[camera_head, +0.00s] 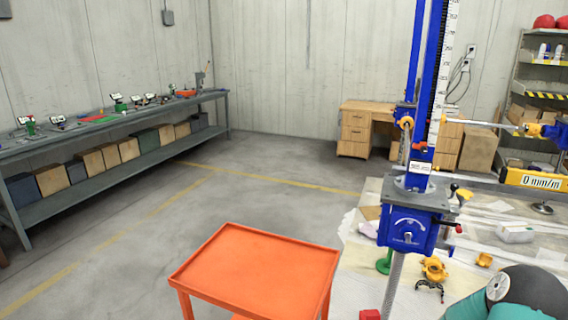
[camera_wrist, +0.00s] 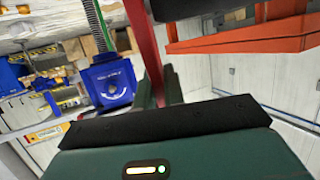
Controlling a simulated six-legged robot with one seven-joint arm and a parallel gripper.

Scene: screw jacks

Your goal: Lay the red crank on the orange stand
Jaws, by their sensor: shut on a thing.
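The red crank (camera_wrist: 146,42) shows in the wrist view as a long red bar rising from between the fingers of my gripper (camera_wrist: 158,88). My gripper is shut on it, and its far end is cut off by the top edge. The orange stand (camera_head: 255,262) is a flat tray-topped table with a low rim at the bottom middle of the head view; its top is bare. The stand also shows in the wrist view (camera_wrist: 245,40), to the right of the crank and apart from it. In the head view my gripper cannot be made out.
A blue screw jack (camera_head: 408,228) with a tall scaled column stands right of the stand; its blue housing also shows in the wrist view (camera_wrist: 112,84). Yellow parts (camera_head: 434,269) lie on a pale sheet nearby. A long workbench (camera_head: 120,118) lines the left wall. Floor left of the stand is clear.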

